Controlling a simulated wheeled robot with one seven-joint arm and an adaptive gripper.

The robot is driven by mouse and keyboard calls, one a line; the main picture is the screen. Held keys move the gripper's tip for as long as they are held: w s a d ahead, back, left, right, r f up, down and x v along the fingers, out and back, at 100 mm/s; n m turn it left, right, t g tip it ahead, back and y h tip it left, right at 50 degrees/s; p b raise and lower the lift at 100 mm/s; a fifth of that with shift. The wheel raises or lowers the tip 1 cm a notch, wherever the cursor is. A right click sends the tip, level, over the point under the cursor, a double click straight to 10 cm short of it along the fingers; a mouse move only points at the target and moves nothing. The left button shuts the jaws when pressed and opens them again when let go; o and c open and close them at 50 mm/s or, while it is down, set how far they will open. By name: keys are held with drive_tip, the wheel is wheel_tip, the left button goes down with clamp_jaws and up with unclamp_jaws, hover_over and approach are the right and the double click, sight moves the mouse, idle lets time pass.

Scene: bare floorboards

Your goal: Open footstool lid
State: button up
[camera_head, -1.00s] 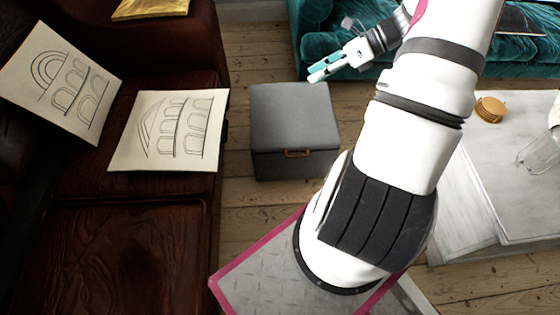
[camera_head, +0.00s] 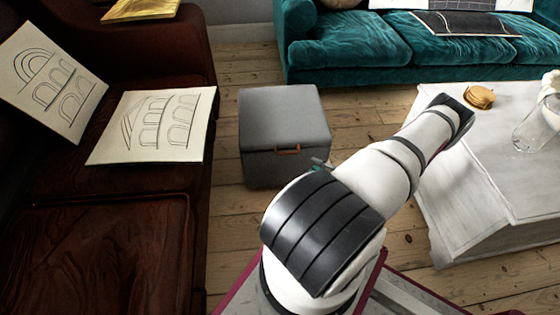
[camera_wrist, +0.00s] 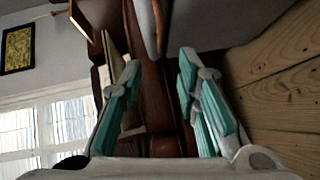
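The grey footstool (camera_head: 283,118) stands on the floorboards with its lid (camera_head: 280,112) closed. Its small brown handle (camera_head: 287,150) is on the front side, just under the lid. My gripper (camera_head: 319,164) is mostly hidden behind my arm in the head view; a bit of teal finger shows near the footstool's front right corner. In the wrist view my gripper (camera_wrist: 157,80) has its teal fingers spread with nothing between them. The grey footstool (camera_wrist: 215,25) fills the top of that tilted view, and its brown handle (camera_wrist: 158,24) lies just beyond the fingertips.
A dark brown leather sofa (camera_head: 100,245) with picture-printed cushions (camera_head: 155,125) is close on the left. A teal sofa (camera_head: 380,45) stands behind. A whitewashed table (camera_head: 470,190) with coasters (camera_head: 480,97) and a glass jar is on the right. Bare floor surrounds the footstool.

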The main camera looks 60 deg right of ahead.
sight(287, 153)
drive_tip(key=w+b, duration=0.1)
drive_tip(key=w, duration=0.3)
drive_tip(key=w+f+b, duration=0.1)
drive_tip(key=w, duration=0.4)
drive_tip(key=w+f+b, duration=0.1)
drive_tip(key=w, duration=0.3)
drive_tip(key=shift+w+d+f, duration=0.1)
drive_tip(key=shift+w+d, duration=0.2)
drive_tip(key=shift+d, duration=0.05)
clamp_jaws()
